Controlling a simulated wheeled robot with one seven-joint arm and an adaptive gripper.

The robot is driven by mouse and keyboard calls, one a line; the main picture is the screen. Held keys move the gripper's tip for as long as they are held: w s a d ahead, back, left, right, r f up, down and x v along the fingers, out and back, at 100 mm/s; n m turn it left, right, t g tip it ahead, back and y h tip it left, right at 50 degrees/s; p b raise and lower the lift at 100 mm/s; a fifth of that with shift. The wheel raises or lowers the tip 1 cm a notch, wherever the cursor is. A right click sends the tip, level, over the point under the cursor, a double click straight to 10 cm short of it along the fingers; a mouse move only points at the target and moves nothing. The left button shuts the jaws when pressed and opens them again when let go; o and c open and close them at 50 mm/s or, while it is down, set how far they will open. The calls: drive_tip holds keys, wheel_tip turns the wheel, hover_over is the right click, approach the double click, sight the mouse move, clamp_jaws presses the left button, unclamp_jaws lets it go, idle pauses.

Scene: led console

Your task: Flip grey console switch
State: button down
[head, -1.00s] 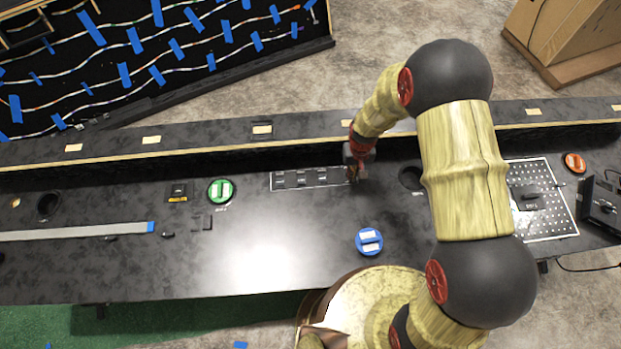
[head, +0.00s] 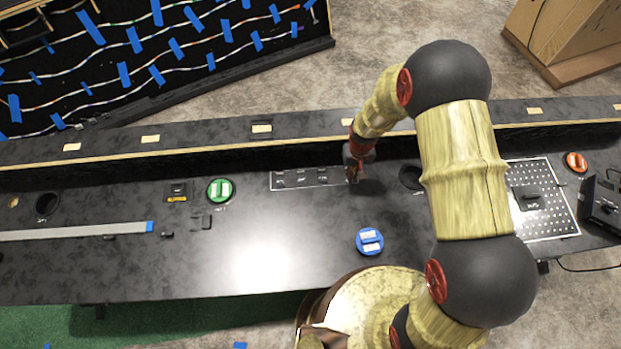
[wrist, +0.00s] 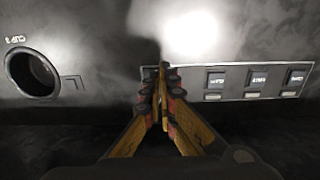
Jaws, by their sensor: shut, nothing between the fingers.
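The console (head: 130,262) is a long black table-like surface. A switch panel with a thin light outline (head: 312,178) lies on it near the raised back ledge, with several small dark switches in a row. In the wrist view the panel (wrist: 232,80) shows dark switches, including one at its right end (wrist: 295,77), each with a pale label beside it. I cannot tell which one is the grey switch. My gripper (head: 352,177) is at the right end of the panel, shut and empty. In the wrist view its fingertips (wrist: 162,70) meet at the panel's end, which they partly hide.
A round hole (wrist: 33,73) lies beside the panel. A blue round button (head: 369,241), a green one (head: 220,190) and an orange one (head: 576,162) sit on the console. The raised back ledge (head: 200,155) runs close behind the panel. Open surface lies in front.

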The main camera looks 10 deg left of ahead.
drive_tip(key=shift+f+b, duration=0.35)
drive_tip(key=shift+f, duration=0.2)
drive_tip(key=shift+w+a+f+b, duration=0.15)
drive_tip(key=shift+w+b, duration=0.1)
drive_tip(key=shift+w, duration=0.25)
drive_tip(key=shift+w+a+r+b, duration=0.1)
drive_tip(key=shift+w+b, duration=0.1)
drive_tip(key=shift+w, duration=0.3)
drive_tip(key=shift+w+a+f, duration=0.1)
drive_tip(key=shift+w, duration=0.2)
drive_tip(key=shift+s+r+p, duration=0.15)
drive_tip(key=shift+r+p, duration=1)
drive_tip(key=shift+r, duration=0.75)
drive_tip(key=shift+s+r+p, duration=0.15)
drive_tip(key=shift+r+p, duration=0.95)
drive_tip(key=shift+r, duration=0.75)
drive_tip(key=shift+f, duration=0.1)
